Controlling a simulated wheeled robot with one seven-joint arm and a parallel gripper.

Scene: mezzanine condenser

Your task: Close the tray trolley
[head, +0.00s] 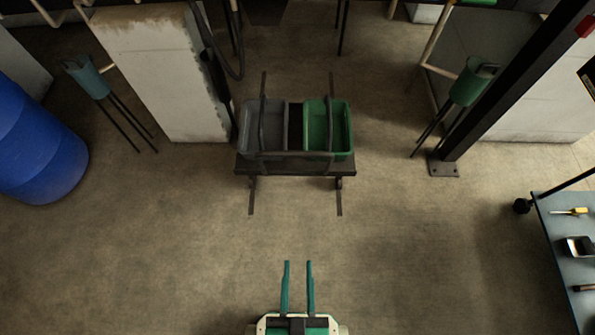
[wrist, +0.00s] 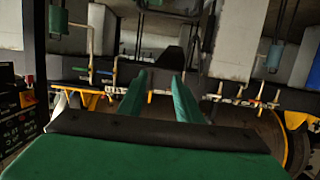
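A low dark trolley (head: 295,170) stands on the floor in the middle of the head view. It carries a grey tray (head: 252,140) on the left and a green tray (head: 342,130) on the right, with a dark gap between them. Thin dark bars rise over the trays. My gripper (head: 298,266) is at the bottom centre, in front of the trolley and well apart from it. Its two teal fingers are parallel with an empty gap between them. The fingers also show in the wrist view (wrist: 162,78), where I cannot clearly make out the trolley.
Pale blocks stand behind left (head: 160,80) and right (head: 530,105). A blue barrel (head: 35,140) is at the left edge. A dark post (head: 500,85) stands at right. A grey-blue cart (head: 560,225) with tools is at the right edge. The floor (head: 180,250) before the trolley is clear.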

